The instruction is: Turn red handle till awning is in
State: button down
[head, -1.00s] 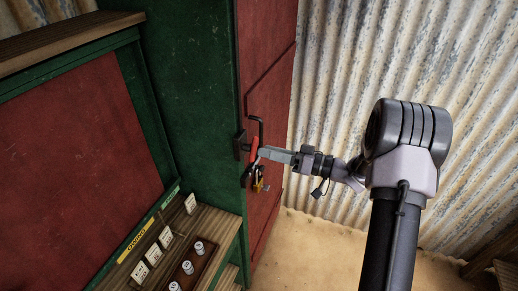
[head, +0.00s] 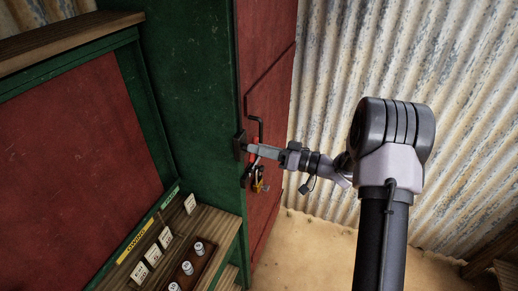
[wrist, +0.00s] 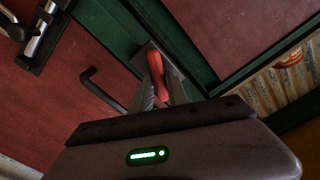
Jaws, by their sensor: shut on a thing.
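The red handle (head: 254,161) is on the side of the green and red stall, by a dark bracket (head: 240,146). In the head view my gripper (head: 250,149) partly covers it. The red handle also shows in the wrist view (wrist: 156,65), where its lower part lies between the two fingers of my gripper (wrist: 160,88). My gripper is shut on the red handle. I cannot make out the awning in these views.
A black bent bar (head: 261,126) is on the red panel close to my gripper. A small latch or lock hangs below (head: 258,182). A wooden counter (head: 222,226) with cards and metal weights is at lower left. Corrugated wall (head: 325,70) stands behind; sandy floor (head: 300,245) is open.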

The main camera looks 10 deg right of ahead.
jog(key=shift+n, duration=0.3)
jog(key=n+b, duration=0.4)
jog(key=n, duration=0.2)
jog(key=n+b, duration=0.5)
jog(key=n, duration=0.1)
jog(key=n+b, duration=0.4)
jog(key=n, duration=0.2)
jog(key=shift+s+a+f+b, duration=0.25)
jog(key=shift+s+b, duration=0.05)
jog(key=shift+s, duration=0.1)
jog(key=shift+n+b, duration=0.7)
jog(key=shift+f+n+b, duration=0.15)
jog(key=shift+n+b, duration=3.05)
jog(key=shift+b, duration=0.65)
dwell(0.9)
